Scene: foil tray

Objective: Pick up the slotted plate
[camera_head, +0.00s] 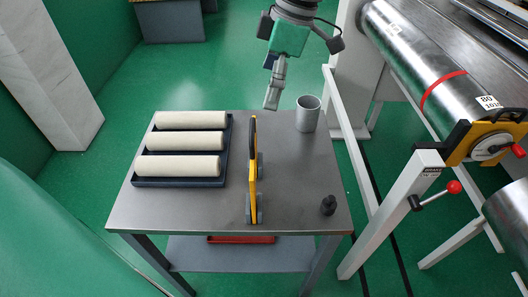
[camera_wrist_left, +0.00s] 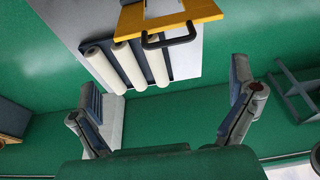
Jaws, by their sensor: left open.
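The slotted plate (camera_head: 253,185) is yellow and stands upright, edge-on, near the middle of the grey table. In the left wrist view the yellow plate (camera_wrist_left: 188,12) shows at the top with an opening and a black handle; its upper part is cut off. My left gripper (camera_head: 271,104) is above the far side of the table, beyond the plate and apart from it. In the left wrist view its two fingers (camera_wrist_left: 165,105) are spread wide with nothing between them. My right gripper is in neither view.
Cream rolls (camera_head: 190,141) lie in a dark tray (camera_head: 230,165) left of the plate. A metal cup (camera_head: 308,113) stands at the table's back right, a small black weight (camera_head: 328,205) at front right. A white rail (camera_head: 350,140) and large metal rollers (camera_head: 420,60) lie to the right.

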